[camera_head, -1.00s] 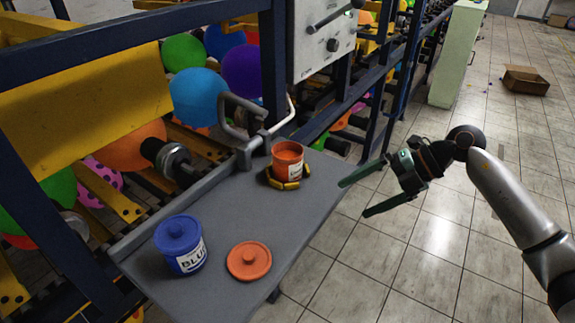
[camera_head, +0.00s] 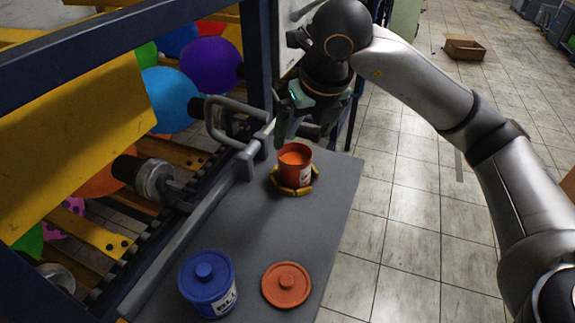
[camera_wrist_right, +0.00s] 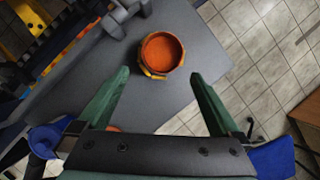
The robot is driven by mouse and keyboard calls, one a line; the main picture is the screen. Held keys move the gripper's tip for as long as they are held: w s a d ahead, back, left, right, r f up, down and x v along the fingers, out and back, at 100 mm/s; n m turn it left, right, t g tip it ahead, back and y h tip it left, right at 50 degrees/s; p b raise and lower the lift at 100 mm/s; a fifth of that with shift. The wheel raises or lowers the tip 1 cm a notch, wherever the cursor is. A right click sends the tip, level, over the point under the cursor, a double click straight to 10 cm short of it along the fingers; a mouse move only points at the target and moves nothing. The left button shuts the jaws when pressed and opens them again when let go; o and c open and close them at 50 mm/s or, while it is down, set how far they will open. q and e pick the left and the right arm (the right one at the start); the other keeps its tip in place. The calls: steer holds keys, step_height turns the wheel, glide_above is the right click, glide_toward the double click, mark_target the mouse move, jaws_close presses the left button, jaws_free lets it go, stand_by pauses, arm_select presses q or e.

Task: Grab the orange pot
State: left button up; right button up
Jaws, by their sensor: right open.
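The orange pot (camera_head: 294,166) stands open and upright in a yellow ring holder (camera_head: 276,181) near the far end of the grey table. Orange paint shows inside, and a white label is on its side. My right gripper (camera_head: 301,132) is over the far end of the table, above and just behind the pot. In the right wrist view the open green fingers (camera_wrist_right: 162,82) point toward the pot (camera_wrist_right: 162,52), which lies ahead between their lines, with nothing held. My left gripper is not in view.
A blue lidded pot (camera_head: 208,284) and a loose orange lid (camera_head: 286,285) rest on the near part of the grey table (camera_head: 245,235). A metal rail with a handle (camera_head: 222,125) runs along the left edge. A blue frame post (camera_head: 258,60) stands behind.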

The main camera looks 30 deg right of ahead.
glide_toward(294, 160)
steer(key=shift+s+a+f, duration=0.25)
steer(key=shift+a+f, duration=0.1)
steer(key=shift+f, duration=0.15)
steer(key=shift+s+a+f, duration=0.3)
steer(key=shift+a+f, duration=0.05)
steer(key=shift+f, duration=0.1)
steer(key=p+x, duration=0.1)
steer(key=x, duration=0.4)
steer(key=shift+w+d+p, duration=0.1)
steer(key=shift+w+p, duration=0.05)
steer(key=shift+p, duration=0.25)
steer(key=c, duration=1.3)
